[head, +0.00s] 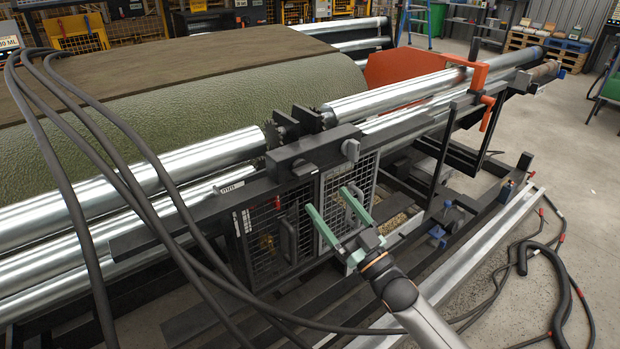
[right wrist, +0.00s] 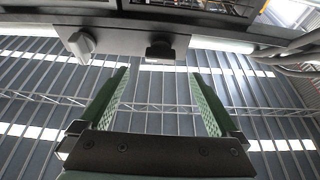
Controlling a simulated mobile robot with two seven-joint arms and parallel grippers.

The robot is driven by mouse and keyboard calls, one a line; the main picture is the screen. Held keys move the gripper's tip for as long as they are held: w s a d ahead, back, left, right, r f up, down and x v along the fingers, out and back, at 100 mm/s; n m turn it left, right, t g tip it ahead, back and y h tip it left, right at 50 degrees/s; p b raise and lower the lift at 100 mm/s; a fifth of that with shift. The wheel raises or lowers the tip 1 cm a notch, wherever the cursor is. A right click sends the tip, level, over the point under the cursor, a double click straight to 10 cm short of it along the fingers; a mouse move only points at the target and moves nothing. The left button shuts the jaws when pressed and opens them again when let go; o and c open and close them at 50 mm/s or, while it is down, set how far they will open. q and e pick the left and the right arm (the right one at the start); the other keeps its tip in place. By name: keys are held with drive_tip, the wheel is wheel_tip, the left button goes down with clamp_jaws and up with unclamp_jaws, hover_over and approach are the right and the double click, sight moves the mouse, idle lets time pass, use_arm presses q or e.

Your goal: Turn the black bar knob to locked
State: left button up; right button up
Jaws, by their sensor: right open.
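A small black knob (head: 302,168) sits on the front face of a dark housing (head: 312,144) on the machine's rail. In the right wrist view the black knob (right wrist: 160,49) is above the space between the fingers, beyond the tips. I cannot read its setting. A grey knob (head: 350,150) is beside it on the same housing, and in the right wrist view this grey knob (right wrist: 82,46) is left of the black one. My right gripper (head: 330,199) is open and empty, with green fingers, in front of the mesh guard below the housing. My left gripper is not in view.
Mesh guard doors (head: 280,232) stand below the rail. Thick black cables (head: 125,170) cross the left side. Shiny rollers (head: 200,155) and a green turf roll (head: 215,95) lie behind. An orange bracket (head: 481,75) rises at the right.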

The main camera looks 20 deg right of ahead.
sight(309, 176)
drive_tip(key=x, duration=0.7)
drive_tip(key=shift+w+a, duration=0.15)
drive_tip(key=shift+w, duration=0.15)
drive_tip(key=c, duration=1.4)
drive_tip(key=shift+o, duration=0.2)
